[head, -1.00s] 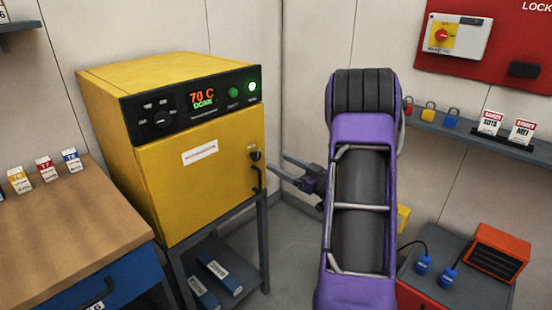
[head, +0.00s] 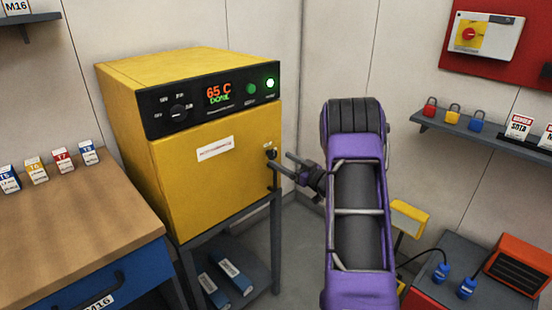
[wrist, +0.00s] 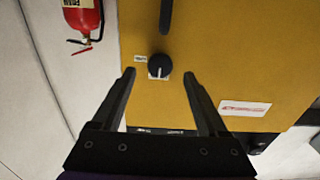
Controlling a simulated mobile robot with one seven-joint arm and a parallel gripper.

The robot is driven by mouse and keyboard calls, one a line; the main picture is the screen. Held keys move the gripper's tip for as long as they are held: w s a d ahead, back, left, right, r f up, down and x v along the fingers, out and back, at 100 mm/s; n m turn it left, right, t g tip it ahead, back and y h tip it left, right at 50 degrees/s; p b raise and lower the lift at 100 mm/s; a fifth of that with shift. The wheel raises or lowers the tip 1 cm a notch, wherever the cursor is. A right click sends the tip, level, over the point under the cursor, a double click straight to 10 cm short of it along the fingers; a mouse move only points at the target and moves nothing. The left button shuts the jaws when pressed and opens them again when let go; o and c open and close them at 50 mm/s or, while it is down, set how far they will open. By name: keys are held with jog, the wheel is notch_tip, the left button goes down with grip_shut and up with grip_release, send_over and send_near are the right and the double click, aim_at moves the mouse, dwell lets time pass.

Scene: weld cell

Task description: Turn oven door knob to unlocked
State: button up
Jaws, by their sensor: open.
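The yellow oven (head: 215,175) stands with its door shut. The black door knob (head: 271,154) sits at the door's right edge, above the dark handle. In the wrist view the knob (wrist: 159,65) is round, with a white pointer mark aimed down the picture, toward the control panel. Small white labels beside and under it are too small to read. My gripper (head: 281,161) is open and empty in front of the knob. In the wrist view the gripper's fingertips (wrist: 159,74) stand on either side of the knob, with clear gaps; no contact shows.
The oven's control panel (head: 213,98) reads 65 C, with a green light lit. The door handle (wrist: 166,14) lies near the knob. A fire extinguisher (wrist: 83,20) hangs on the wall beside the oven. A wooden-topped bench (head: 70,215) stands at left.

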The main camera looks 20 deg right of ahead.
aim_at(274, 155)
jog(key=shift+x, duration=2)
grip_shut()
